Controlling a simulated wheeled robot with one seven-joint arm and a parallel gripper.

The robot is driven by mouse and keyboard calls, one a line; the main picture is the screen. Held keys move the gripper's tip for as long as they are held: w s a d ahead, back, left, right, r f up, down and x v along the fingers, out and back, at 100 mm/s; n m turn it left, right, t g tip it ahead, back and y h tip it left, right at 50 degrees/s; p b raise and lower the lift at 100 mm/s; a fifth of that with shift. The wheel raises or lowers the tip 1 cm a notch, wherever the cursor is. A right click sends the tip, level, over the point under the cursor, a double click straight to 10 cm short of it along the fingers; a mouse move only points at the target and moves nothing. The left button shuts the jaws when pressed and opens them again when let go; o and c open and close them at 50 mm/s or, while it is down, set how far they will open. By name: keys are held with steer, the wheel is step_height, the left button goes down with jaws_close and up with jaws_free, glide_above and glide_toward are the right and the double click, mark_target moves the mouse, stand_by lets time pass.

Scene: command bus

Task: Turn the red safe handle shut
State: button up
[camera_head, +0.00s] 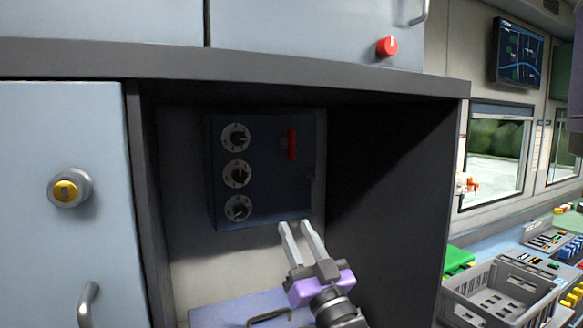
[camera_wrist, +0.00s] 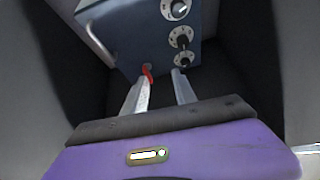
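The dark blue safe (camera_head: 262,195) is mounted on the back wall of an open cabinet niche. It has three round dials on its left side and a red handle (camera_head: 292,144) at upper right, which stands upright. My gripper (camera_head: 294,224) is open and empty, below the handle near the safe's lower right corner in the head view. In the wrist view the safe (camera_wrist: 135,30) lies ahead, and the red handle (camera_wrist: 148,73) appears by the tip of the left finger. I cannot tell whether they touch.
The dark niche walls close in on both sides, with a shelf edge (camera_head: 300,72) above. A purple-blue case (camera_head: 235,309) with a handle lies below the safe. A light blue door (camera_head: 60,250) with a yellow knob is at left. A grey crate (camera_head: 495,295) stands at right.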

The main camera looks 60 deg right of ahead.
steer(key=h, duration=0.1)
glide_toward(294, 143)
step_height(294, 143, up, 5)
steer(key=s, duration=0.2)
steer(key=w+r, duration=0.1)
steer(key=w+d+y+p, duration=0.1)
steer(key=w, duration=0.1)
steer(key=w+d+n, duration=0.1)
steer(key=w+d, duration=0.1)
steer(key=w, duration=0.1)
steer(key=w+d+g+y+p, duration=0.1)
steer(key=w, duration=0.1)
steer(key=shift+w+d+f+y+p, duration=0.25)
steer(key=shift+w+d+y+p, duration=0.05)
steer(key=shift+w+p, duration=0.05)
steer(key=shift+w+d+r, duration=0.15)
steer(key=shift+w+d, duration=0.2)
steer(key=shift+w, duration=0.2)
jaws_close()
